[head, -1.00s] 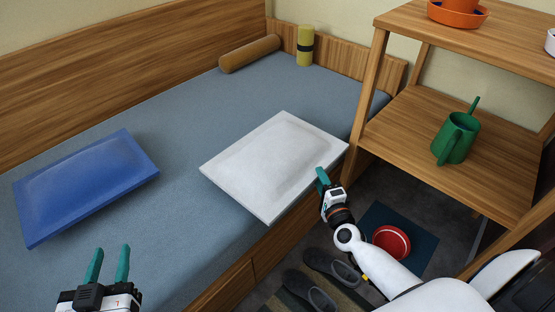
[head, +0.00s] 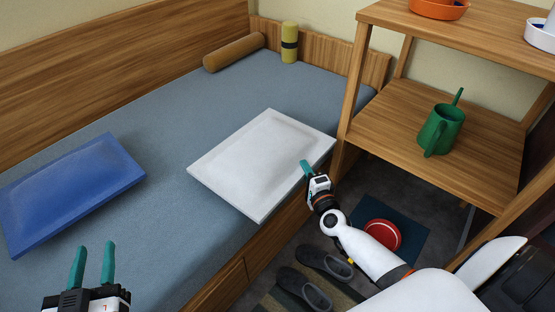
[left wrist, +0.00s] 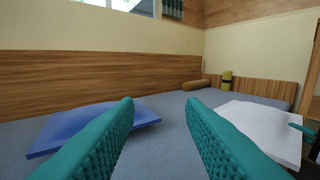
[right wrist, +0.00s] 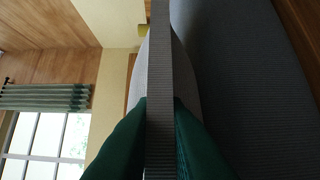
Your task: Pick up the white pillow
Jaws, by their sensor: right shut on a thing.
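The white pillow (head: 262,160) lies on the bed near its right edge; it also shows at the right of the left wrist view (left wrist: 262,128). My right gripper (head: 305,168) is at the pillow's right edge, shut on it. In the right wrist view the green fingers (right wrist: 160,140) press on both sides of the pillow's edge (right wrist: 160,70), seen edge-on. My left gripper (head: 93,265) is open and empty above the front of the bed, apart from the blue pillow (head: 70,190).
A wooden shelf (head: 400,130) with a green watering can (head: 440,131) stands close to my right arm. Shoes (head: 325,263) and a red round thing (head: 382,235) are on the floor.

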